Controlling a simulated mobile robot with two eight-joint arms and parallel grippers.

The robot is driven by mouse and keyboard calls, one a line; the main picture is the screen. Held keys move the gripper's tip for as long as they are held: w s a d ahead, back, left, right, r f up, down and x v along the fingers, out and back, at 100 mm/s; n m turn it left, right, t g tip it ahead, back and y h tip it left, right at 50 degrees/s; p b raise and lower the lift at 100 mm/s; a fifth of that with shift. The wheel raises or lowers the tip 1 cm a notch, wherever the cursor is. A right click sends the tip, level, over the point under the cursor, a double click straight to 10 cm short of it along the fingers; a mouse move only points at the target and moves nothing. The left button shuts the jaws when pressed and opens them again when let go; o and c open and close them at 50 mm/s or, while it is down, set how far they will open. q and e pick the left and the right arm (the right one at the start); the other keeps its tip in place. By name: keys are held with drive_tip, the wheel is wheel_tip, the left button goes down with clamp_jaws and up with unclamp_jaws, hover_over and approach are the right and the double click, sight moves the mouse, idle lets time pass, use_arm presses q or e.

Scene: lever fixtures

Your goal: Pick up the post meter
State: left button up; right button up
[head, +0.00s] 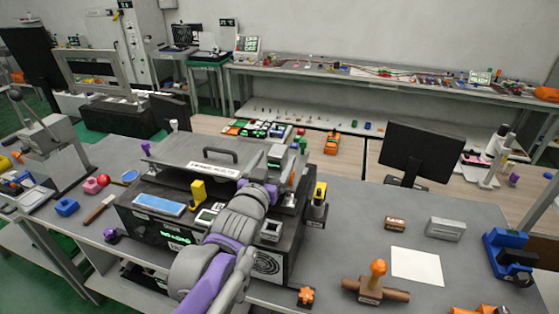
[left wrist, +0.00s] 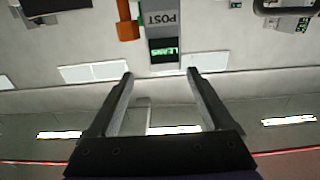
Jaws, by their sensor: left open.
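The post meter (left wrist: 163,30) is a grey upright box marked POST with a green lit display. It shows inverted at the top of the left wrist view. In the head view a grey box that seems to be it (head: 277,154) stands at the back right of the black bench unit, just beyond my left gripper (head: 262,188). In the left wrist view my left gripper (left wrist: 160,73) is open and empty. The meter's display end lies between the fingertips in the picture, with gaps on both sides; its distance is unclear. My right gripper is not in view.
An orange part (left wrist: 127,25) is close beside the meter. A grey lidded plate with a handle (head: 205,157) lies left of it in the head view. A yellow-and-black device (head: 318,203) stands to the right. A dark monitor (head: 423,152) stands farther right.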

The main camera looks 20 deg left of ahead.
sight(278, 155)
use_arm(q)
drive_tip(key=w, duration=0.3)
drive_tip(key=shift+w, duration=0.1)
drive_tip(key=w, duration=0.5)
drive_tip(key=shift+w+a+f+p, duration=0.2)
drive_tip(key=shift+w+p, duration=0.1)
drive_tip(key=shift+s, duration=0.15)
drive_tip(key=shift+c, duration=1.1)
clamp_jaws()
